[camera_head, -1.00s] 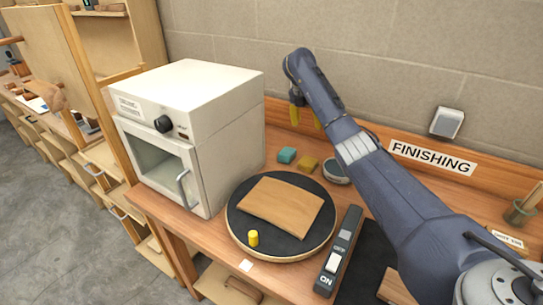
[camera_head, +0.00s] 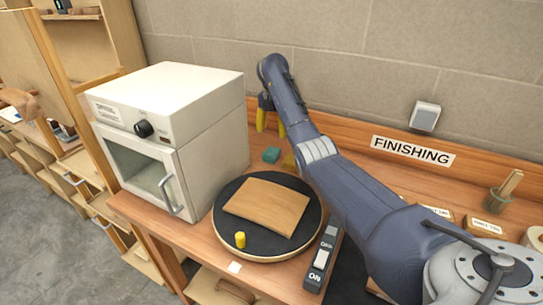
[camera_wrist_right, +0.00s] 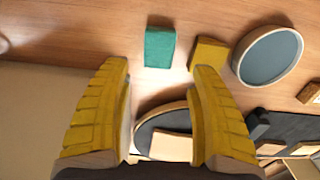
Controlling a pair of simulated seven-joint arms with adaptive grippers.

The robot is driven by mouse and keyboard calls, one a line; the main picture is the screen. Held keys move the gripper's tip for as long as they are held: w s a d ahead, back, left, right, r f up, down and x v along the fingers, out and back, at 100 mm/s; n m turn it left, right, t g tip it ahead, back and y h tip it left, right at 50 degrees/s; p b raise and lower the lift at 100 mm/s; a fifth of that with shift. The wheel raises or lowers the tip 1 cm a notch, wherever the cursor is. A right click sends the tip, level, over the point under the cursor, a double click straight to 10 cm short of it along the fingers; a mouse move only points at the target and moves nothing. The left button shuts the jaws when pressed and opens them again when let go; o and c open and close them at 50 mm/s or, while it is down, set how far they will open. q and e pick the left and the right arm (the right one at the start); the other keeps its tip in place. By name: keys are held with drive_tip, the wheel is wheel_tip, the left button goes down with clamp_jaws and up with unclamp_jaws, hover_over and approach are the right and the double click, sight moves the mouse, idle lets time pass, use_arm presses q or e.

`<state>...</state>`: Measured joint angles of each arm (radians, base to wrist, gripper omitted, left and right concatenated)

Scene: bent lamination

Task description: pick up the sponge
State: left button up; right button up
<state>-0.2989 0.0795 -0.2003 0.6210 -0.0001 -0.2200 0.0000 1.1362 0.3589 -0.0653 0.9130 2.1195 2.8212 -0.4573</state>
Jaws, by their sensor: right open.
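Two small blocks lie side by side on the wooden bench beside the white oven: a teal block (camera_head: 271,155) and a yellow block (camera_head: 290,162). I cannot tell for sure which one is the sponge. In the right wrist view, the teal block (camera_wrist_right: 160,47) is ahead of and between the finger directions, and the yellow block (camera_wrist_right: 209,53) is by the right fingertip. My right gripper (camera_head: 270,119) is open and empty, with yellow fingers pointing down above the bench near the teal block. The fingers also show in the wrist view (camera_wrist_right: 160,70). My left gripper is out of view.
The white oven (camera_head: 170,100) stands to the left. A round dish (camera_wrist_right: 268,56) lies beside the yellow block. The wall is close behind.

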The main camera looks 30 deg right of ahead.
sight(272, 151)
drive_tip(key=shift+f, duration=3)
drive_tip(key=shift+a+f, duration=0.2)
drive_tip(key=shift+f, duration=2.4)
drive_tip(key=c, duration=0.7)
